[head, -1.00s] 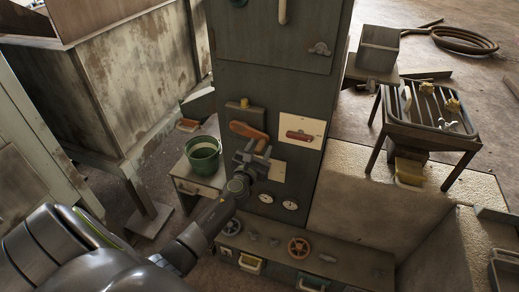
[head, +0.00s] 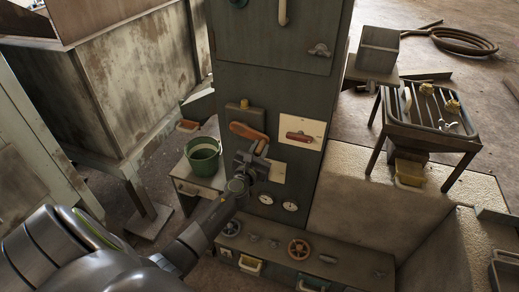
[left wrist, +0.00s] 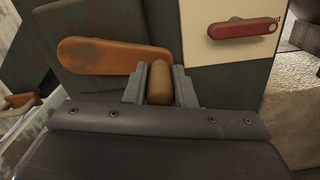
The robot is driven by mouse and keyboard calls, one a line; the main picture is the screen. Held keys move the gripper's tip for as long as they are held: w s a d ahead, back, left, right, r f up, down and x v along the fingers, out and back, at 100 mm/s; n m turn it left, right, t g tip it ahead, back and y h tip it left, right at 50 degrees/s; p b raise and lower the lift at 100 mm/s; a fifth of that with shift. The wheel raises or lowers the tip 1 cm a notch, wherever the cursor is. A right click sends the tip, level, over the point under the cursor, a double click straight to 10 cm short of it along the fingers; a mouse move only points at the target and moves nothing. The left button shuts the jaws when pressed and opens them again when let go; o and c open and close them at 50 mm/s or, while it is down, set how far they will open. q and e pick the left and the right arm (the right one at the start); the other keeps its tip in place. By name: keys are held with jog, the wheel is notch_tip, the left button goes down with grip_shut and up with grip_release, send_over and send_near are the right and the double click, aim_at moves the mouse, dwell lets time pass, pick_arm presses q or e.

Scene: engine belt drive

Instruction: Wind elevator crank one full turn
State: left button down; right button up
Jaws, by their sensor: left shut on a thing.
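The elevator crank has an orange-brown arm (head: 247,131) on the front of the tall dark green cabinet. It slants from upper left down to a knob at its right end. In the left wrist view the crank arm (left wrist: 100,56) lies to the left and a rounded brown knob (left wrist: 159,82) stands between my fingers. My left gripper (left wrist: 159,88) is shut on this knob. In the head view my left gripper (head: 258,153) is at the crank's right end and partly hides it. My right gripper is not in view.
A red handle (head: 299,136) on a pale plate sits just right of the crank. Two gauges (head: 278,202) are below. A low cabinet with handwheels (head: 299,249) stands in front. A green bucket (head: 203,157) is at left, a slatted stand (head: 429,117) at right.

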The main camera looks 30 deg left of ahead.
pick_arm(q)
jog(key=shift+f, duration=0.15)
jog(key=s+a+f+m+b, duration=0.2)
jog(key=a+f+m, duration=0.4)
jog(key=m, duration=0.9)
jog(key=shift+a+f+b, duration=0.3)
jog(key=shift+a+b, duration=0.55)
jog(key=shift+a, duration=0.05)
jog(key=c, duration=1.2)
grip_release()
jog(key=shift+a, duration=0.1)
jog(key=shift+s, duration=0.15)
